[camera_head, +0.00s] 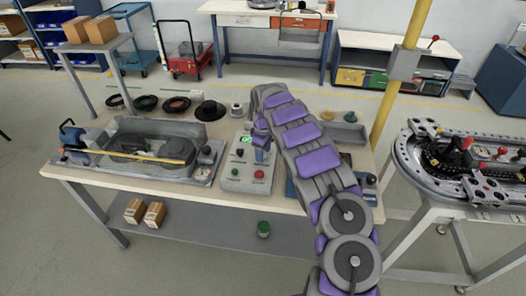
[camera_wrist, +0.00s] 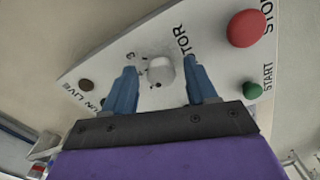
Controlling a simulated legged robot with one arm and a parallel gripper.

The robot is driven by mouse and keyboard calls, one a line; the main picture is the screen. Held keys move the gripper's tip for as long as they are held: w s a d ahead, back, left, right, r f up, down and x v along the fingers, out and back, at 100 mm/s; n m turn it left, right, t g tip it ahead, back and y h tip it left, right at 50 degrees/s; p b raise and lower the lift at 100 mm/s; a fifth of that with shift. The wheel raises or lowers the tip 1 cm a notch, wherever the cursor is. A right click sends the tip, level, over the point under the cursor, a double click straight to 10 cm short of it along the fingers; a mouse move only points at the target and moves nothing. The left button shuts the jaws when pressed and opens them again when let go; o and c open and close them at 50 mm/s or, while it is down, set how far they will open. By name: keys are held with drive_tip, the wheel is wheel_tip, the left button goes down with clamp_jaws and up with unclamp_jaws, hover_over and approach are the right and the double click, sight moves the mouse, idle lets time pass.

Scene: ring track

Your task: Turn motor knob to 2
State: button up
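The motor knob (camera_wrist: 161,70) is a whitish round knob on a pale control panel (camera_wrist: 115,55), with the lettering "TOR" and a "3" beside it. My gripper (camera_wrist: 160,88) is open, with one blue finger on each side of the knob and a visible gap on both sides. In the head view the control box (camera_head: 249,177) stands on the workbench with a lit green display (camera_head: 246,140). My arm reaches over its right side, and my gripper (camera_head: 262,152) hides the knob there. The knob's exact setting cannot be read.
A red stop button (camera_wrist: 247,28) and a green start button (camera_wrist: 252,90) sit on the panel's right side. A small dark knob (camera_wrist: 86,85) is at left. A yellow post (camera_head: 397,80) rises at right.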

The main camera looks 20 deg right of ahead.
drive_tip(key=c, duration=1)
drive_tip(key=shift+o, duration=0.2)
drive_tip(key=shift+r, duration=0.1)
drive_tip(key=shift+a+r+m+p, duration=0.1)
drive_tip(key=shift+m+p, duration=0.6)
drive_tip(key=shift+p, duration=0.1)
drive_tip(key=shift+m+p, duration=0.9)
drive_tip(key=shift+m, duration=0.3)
drive_tip(key=m+p, duration=0.2)
drive_tip(key=m, duration=0.2)
drive_tip(key=shift+w+m, duration=0.1)
drive_tip(key=shift+m, duration=0.3)
drive_tip(key=shift+p, duration=0.3)
drive_tip(key=o, duration=1)
drive_tip(key=shift+f, duration=0.2)
